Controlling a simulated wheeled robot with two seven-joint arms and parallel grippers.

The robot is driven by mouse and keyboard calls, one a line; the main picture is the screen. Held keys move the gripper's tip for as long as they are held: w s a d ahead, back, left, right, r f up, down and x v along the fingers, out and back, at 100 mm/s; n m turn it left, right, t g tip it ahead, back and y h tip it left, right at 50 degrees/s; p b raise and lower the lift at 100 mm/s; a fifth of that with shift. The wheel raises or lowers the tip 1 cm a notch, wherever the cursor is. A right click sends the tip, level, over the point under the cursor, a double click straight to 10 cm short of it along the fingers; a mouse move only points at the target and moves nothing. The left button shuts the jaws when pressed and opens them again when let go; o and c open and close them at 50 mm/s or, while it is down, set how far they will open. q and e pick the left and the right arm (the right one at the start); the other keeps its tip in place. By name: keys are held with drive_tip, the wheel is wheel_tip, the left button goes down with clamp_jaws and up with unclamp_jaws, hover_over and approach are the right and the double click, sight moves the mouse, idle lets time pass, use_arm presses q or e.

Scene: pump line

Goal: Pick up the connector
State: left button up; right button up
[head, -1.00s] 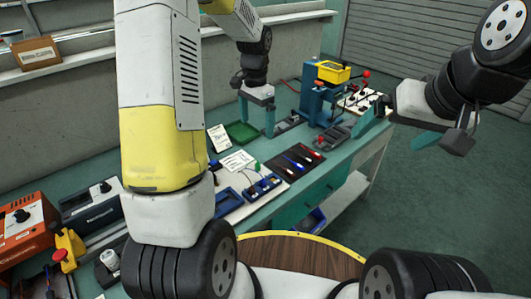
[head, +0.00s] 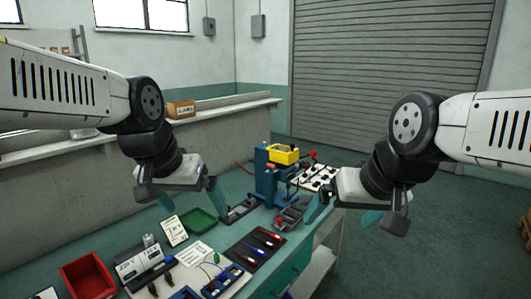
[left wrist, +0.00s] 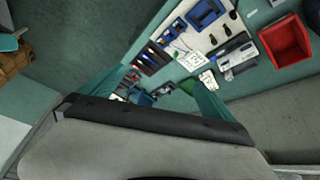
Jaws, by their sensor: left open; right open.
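My left gripper (head: 190,199) is open and empty above the bench, near the green tray (head: 198,222). The left wrist view shows its two teal fingers (left wrist: 160,96) spread wide with nothing between them. My right gripper (head: 345,212) is open and empty above the bench's right edge. I cannot clearly single out the connector. A small green piece (head: 217,258) with a thin wire shows at the white work board (head: 238,283), below and apart from both grippers; I cannot tell if it is the connector.
A blue press with a yellow top (head: 283,154) stands at the back. A dark mat (head: 238,254) holds screwdrivers. A red bin (head: 88,277) and a grey instrument (head: 140,262) lie at left. A printed card (head: 174,231) stands by the green tray. Open floor lies to the right.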

use_arm(q)
drive_tip(key=s, duration=0.3)
drive_tip(key=shift+s+d+n+t, duration=0.2)
drive_tip(key=shift+n+t, duration=0.2)
drive_tip(key=shift+s, duration=0.3)
drive_tip(key=shift+c, duration=1.1)
drive_tip(key=shift+d, duration=0.1)
drive_tip(key=c, duration=0.7)
drive_tip(key=shift+m+g, duration=0.6)
drive_tip(key=shift+g, duration=0.2)
drive_tip(key=w, duration=0.2)
drive_tip(key=w+f, duration=0.1)
drive_tip(key=w, duration=0.2)
drive_tip(key=w+f, duration=0.1)
drive_tip(key=w, duration=0.1)
drive_tip(key=shift+w+a+f, duration=0.1)
drive_tip(key=shift+w+a, duration=0.15)
drive_tip(key=shift+a, duration=0.05)
drive_tip(key=c, duration=0.4)
drive_tip(key=m+g+y, duration=0.2)
drive_tip(key=m+g, duration=0.2)
drive_tip(key=m, duration=0.1)
hover_over(217, 254)
wheel_tip(217, 254, down, 23)
drive_tip(key=shift+w+a+r, duration=0.1)
drive_tip(key=shift+a+r, duration=0.05)
drive_tip(key=shift+r, duration=0.05)
drive_tip(key=shift+f, duration=4)
